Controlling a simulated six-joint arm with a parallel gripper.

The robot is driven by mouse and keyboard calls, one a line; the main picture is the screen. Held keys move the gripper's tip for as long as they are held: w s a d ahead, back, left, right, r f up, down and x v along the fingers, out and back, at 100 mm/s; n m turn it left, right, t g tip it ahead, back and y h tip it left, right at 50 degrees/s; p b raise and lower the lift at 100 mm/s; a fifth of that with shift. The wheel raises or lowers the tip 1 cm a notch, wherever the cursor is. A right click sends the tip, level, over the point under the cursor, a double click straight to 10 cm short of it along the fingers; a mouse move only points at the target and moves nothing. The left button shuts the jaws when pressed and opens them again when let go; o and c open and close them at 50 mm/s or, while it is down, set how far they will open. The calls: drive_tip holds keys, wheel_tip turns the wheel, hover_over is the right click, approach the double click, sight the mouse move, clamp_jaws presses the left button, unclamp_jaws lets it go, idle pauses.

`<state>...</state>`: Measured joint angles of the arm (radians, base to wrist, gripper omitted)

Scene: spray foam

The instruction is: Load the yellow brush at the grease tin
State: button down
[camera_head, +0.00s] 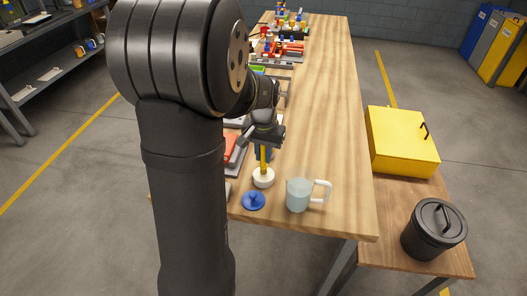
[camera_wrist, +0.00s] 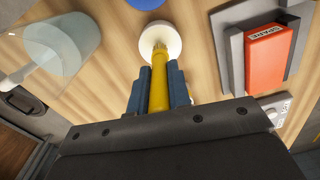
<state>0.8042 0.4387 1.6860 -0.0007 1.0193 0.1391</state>
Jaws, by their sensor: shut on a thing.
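My gripper (camera_head: 264,152) is shut on the yellow brush (camera_wrist: 158,82), which shows between the two blue fingers in the wrist view. In the head view the brush (camera_head: 263,160) points down, its lower end at the small round white tin (camera_head: 263,181), which looks like the grease tin. In the wrist view the brush's far end overlaps the opening of the white tin (camera_wrist: 173,36). I cannot tell whether the bristles touch what is inside. A blue knobbed lid (camera_head: 253,201) lies on the table just in front of the tin.
A clear jug (camera_head: 299,196) with pale liquid stands right of the tin. An orange box (camera_wrist: 264,58) sits in a grey holder on the other side. The wooden table (camera_head: 330,120) is free on its right. A yellow case (camera_head: 400,150) and black bin (camera_head: 432,232) stand beyond.

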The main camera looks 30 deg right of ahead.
drive_tip(key=shift+f, duration=0.6)
idle(1.7)
drive_tip(key=shift+r, duration=3.6)
drive_tip(key=w+a+f+n, duration=0.3)
drive_tip(key=w+a+n, duration=0.5)
drive_tip(key=w+a, duration=1.5)
drive_tip(key=s+a+f+n, duration=0.2)
drive_tip(key=a+f, duration=0.9)
drive_tip(key=f, duration=0.2)
drive_tip(key=shift+f+n, duration=0.3)
drive_tip(key=shift+n, duration=0.1)
